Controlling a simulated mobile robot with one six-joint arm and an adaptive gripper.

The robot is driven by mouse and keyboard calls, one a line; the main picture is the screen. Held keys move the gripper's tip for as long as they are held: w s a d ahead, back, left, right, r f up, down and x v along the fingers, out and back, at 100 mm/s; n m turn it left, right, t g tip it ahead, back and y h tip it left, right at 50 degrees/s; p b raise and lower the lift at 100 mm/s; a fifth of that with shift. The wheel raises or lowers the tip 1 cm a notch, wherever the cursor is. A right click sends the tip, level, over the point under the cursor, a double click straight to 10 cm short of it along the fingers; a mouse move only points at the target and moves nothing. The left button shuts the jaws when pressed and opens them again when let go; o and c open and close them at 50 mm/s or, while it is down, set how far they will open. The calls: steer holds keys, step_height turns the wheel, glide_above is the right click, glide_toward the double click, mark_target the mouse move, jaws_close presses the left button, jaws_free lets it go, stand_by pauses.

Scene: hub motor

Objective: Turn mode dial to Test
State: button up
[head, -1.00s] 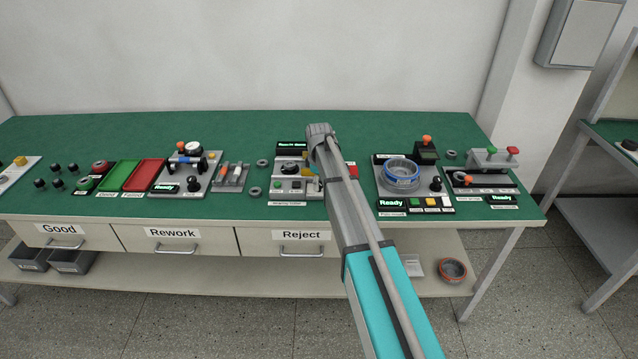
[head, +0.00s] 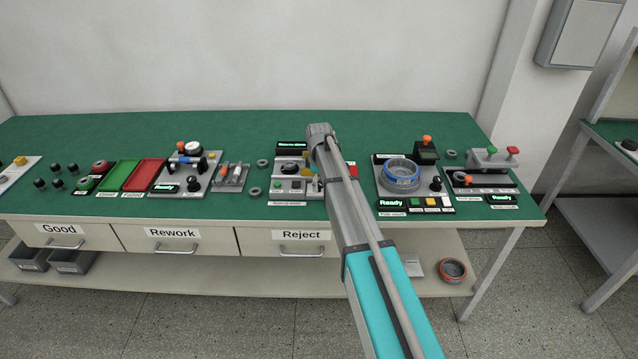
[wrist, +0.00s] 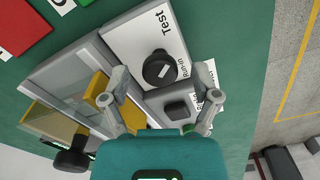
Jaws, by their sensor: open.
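The mode dial (wrist: 160,68) is a round black knob with a white pointer mark, on a pale plate. The word Test (wrist: 165,19) is printed above it in the wrist view, and a second label, which looks like Run-in (wrist: 190,62), is to its right. My gripper (wrist: 165,98) is open, with its two grey fingers spread apart below the dial, holding nothing. The dial lies just beyond the fingertips, and I see no clear contact. In the head view the dial (head: 291,169) shows left of my arm, while my gripper is mostly hidden.
A dark display (head: 291,145) stands behind the dial's station. In the wrist view, a grey block (wrist: 180,107) and yellow parts (wrist: 97,88) lie close to the fingers. A ring fixture (head: 401,173) stands right of my arm. Green table (head: 235,122) is clear at the back.

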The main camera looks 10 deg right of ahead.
mark_target(319, 183)
steer(key=shift+m, duration=0.4)
steer(key=m, duration=0.3)
steer(key=shift+m, duration=0.3)
steer(key=m, duration=0.3)
steer(key=shift+m, duration=0.3)
steer(key=m, duration=0.3)
steer(key=shift+m, duration=0.4)
steer(key=m, duration=0.4)
step_height(319, 183, up, 14)
steer(key=p, duration=1.4)
steer(key=s+d+f+n+b, duration=0.1)
steer(key=s+f+b, duration=0.1)
steer(key=s, duration=0.8)
steer(key=s+d+f+n+b, duration=0.1)
steer(key=s+f+b, duration=0.2)
steer(key=s, duration=0.7)
steer(key=s+d+f+n+b, duration=0.1)
steer(key=s+f+b, duration=0.1)
steer(key=s, duration=0.8)
steer(key=shift+s+d+f+n, duration=0.2)
steer(key=shift+d+n, duration=0.05)
steer(key=shift+n, duration=0.15)
